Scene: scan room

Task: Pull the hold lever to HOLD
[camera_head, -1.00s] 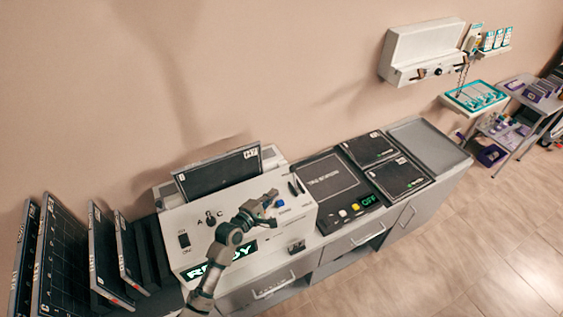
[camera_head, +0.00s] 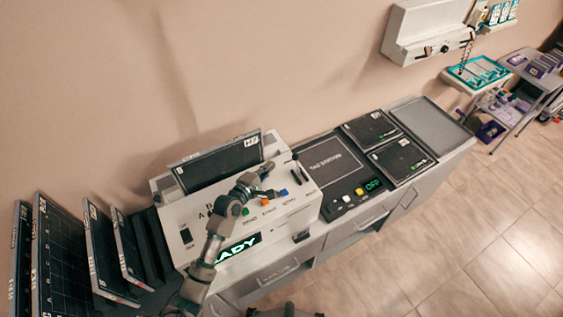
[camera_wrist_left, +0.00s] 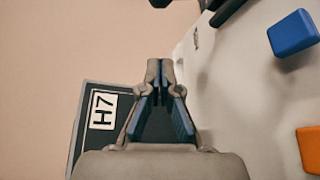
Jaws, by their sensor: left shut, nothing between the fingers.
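A white scanner console (camera_head: 215,265) has a small dark lever (camera_head: 295,168) in a slot near its right back corner; I take this for the hold lever, though its label is too small to read. My left gripper (camera_head: 262,180) is shut and empty above the console top, between the plate marked H7 (camera_head: 220,162) and the coloured buttons. In the left wrist view its closed fingertips (camera_wrist_left: 160,68) point at the pale console edge and touch nothing visible. A dark piece (camera_wrist_left: 228,10) at the top of that view may be the lever. My right gripper is out of view.
Orange (camera_head: 266,202) and blue (camera_head: 282,193) buttons are close to the gripper, with a green one beside it. A READY display (camera_head: 238,248) glows on the front. Upright plates (camera_head: 65,250) stand at left. Black panels (camera_head: 402,160) lie to the right.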

